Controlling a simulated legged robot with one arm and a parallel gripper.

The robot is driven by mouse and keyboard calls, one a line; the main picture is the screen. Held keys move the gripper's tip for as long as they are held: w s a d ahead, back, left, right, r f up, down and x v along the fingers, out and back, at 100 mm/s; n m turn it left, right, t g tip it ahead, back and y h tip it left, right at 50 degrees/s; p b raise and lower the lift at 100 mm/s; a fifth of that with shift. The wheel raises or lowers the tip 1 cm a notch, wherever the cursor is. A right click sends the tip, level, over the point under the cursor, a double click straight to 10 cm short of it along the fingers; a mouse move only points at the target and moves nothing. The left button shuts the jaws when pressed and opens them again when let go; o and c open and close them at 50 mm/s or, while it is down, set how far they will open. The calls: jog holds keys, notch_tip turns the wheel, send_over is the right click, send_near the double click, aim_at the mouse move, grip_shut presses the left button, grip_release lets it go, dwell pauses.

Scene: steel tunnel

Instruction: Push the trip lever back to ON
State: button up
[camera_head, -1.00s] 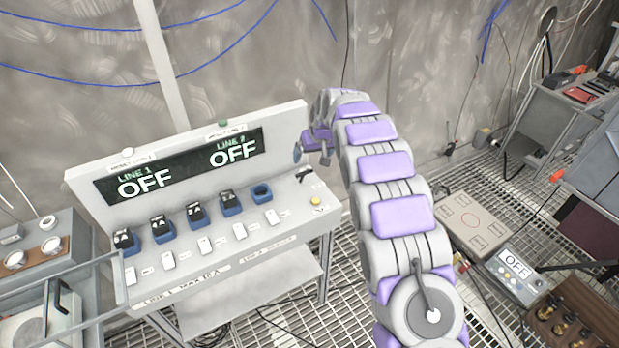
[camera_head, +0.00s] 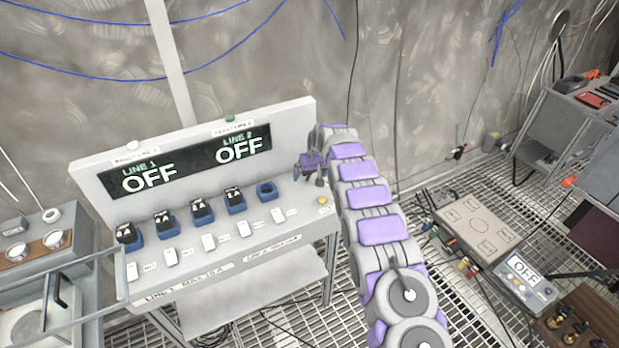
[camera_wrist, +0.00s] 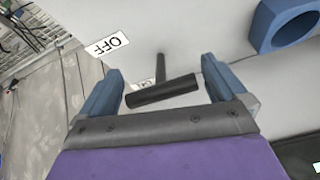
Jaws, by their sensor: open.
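The trip lever (camera_wrist: 162,92) is a black T-shaped handle on the pale panel. In the wrist view its crossbar lies between the fingers of my gripper (camera_wrist: 161,76), with its stem running away to the panel. My gripper has blue-grey fingers, open on either side of the crossbar; I cannot tell if they touch it. A white OFF label (camera_wrist: 105,46) is beside the lever. In the head view my gripper (camera_head: 311,168) is at the right end of the console (camera_head: 240,275) and hides the lever. The console display (camera_head: 170,174) reads LINE 1 OFF and LINE 2 OFF.
An empty blue socket (camera_wrist: 287,24) is close to the gripper. Several black plugs (camera_head: 162,220) sit in blue sockets along the console, above white switches (camera_head: 208,242). A yellow button (camera_head: 323,201) is at its right end. A metal case (camera_head: 478,225) lies on the grating floor.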

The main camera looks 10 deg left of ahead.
jog(key=shift+x, duration=0.85)
jog(key=shift+c, duration=0.5)
jog(key=shift+d, duration=0.1)
jog(key=c, duration=1.2)
